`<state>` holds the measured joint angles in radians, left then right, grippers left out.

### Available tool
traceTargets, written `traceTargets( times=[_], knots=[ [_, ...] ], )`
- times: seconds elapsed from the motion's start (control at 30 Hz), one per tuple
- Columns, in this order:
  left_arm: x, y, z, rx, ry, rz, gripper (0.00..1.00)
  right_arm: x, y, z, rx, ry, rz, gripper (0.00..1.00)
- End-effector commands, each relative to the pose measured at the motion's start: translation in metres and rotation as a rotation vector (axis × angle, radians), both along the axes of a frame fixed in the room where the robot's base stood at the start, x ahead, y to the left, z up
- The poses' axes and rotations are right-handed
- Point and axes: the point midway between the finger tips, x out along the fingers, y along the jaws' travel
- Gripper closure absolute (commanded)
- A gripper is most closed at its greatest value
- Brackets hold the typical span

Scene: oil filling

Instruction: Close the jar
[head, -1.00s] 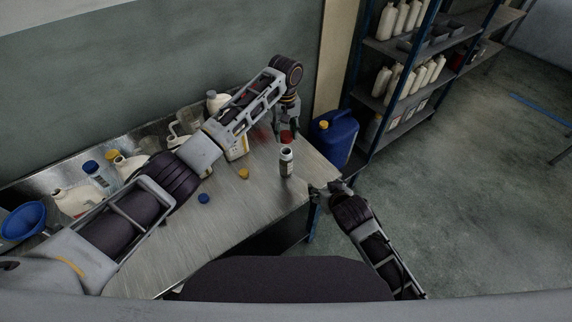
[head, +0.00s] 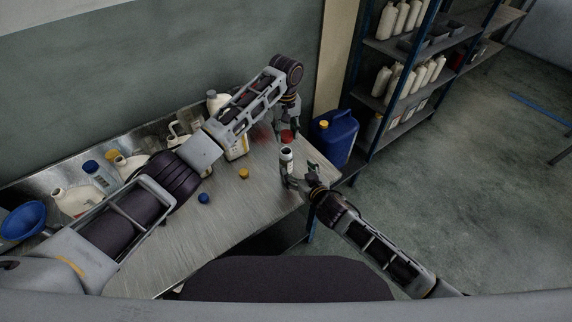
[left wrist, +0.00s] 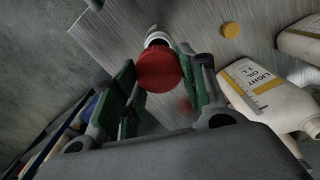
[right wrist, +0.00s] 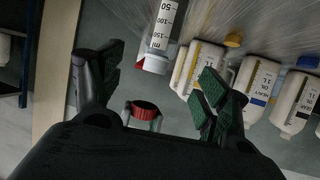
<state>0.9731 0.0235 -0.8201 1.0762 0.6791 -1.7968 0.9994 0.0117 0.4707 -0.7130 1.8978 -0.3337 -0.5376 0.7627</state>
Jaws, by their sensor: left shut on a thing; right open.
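The jar (head: 286,158) is a clear, graduated container standing upright on the metal table near its right end. It also shows in the right wrist view (right wrist: 163,30). A red lid (head: 287,136) is held by my left gripper (head: 288,127) just above the jar's mouth, apart from it or nearly so. In the left wrist view the lid (left wrist: 158,70) sits between the green finger pads and hides most of the jar (left wrist: 158,38). My right gripper (head: 299,181) is open and empty beside the jar's lower part. In the right wrist view the jar stands ahead, between its spread fingers.
A yellow cap (head: 244,174) and a blue cap (head: 203,198) lie on the table (head: 235,210). Oil bottles (head: 75,200) and a blue funnel (head: 22,220) stand along the wall. A blue canister (head: 335,137) and shelving (head: 400,90) stand to the right.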

Motion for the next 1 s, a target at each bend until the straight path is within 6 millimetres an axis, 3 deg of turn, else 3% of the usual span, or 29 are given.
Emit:
traceTargets(
  times=[0.47, 1.0],
  knots=[
    [0.000, 0.000, 0.000, 0.000, 0.000, 0.000, 0.66, 0.004, 0.002, -0.002, 0.000, 0.000, -0.001, 0.24],
    [0.000, 0.000, 0.000, 0.000, 0.000, 0.000, 0.66, 0.041, 0.017, -0.018, -0.001, 0.000, -0.002, 0.24]
  ],
)
